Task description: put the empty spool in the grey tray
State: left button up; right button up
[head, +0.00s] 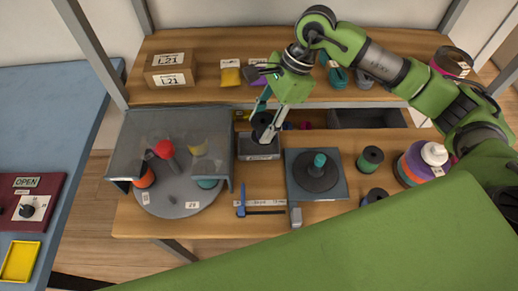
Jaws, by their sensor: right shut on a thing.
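My right gripper (264,126) reaches down from the upper right and is shut on a dark spool (262,120), which looks bare of cord. The spool is over the small grey tray (258,155), which has a pale label on its front. The fingers hide part of the spool and the tray's back part. I cannot tell whether the spool touches the tray floor. My left gripper is not in view.
A clear-hooded turntable (180,206) stands left of the tray. A dark square plate (331,190) with a round disc stands to the right. A blue-handled tool (241,201) lies in front. Spools (370,159) stand further right. A cardboard box (170,66) sits on the back shelf.

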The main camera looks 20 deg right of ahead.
jog(key=w+f+m+t, duration=0.1)
jog(key=w+m+t, duration=0.15)
jog(key=m, duration=0.35)
jog(key=m+h, duration=0.1)
jog(key=m, duration=0.1)
send_over(259, 148)
notch_tip(259, 148, down, 6)
jog(key=shift+t, duration=0.25)
notch_tip(259, 148, down, 5)
jog(key=shift+r+p, duration=0.2)
jog(key=shift+p, duration=0.45)
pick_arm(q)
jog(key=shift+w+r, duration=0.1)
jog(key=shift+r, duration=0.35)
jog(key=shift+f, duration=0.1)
pick_arm(e)
jog(key=shift+f, duration=0.1)
jog(key=shift+f+b, duration=0.15)
jog(key=shift+b, duration=0.15)
jog(key=o, duration=1.1)
jog(key=shift+c, duration=0.2)
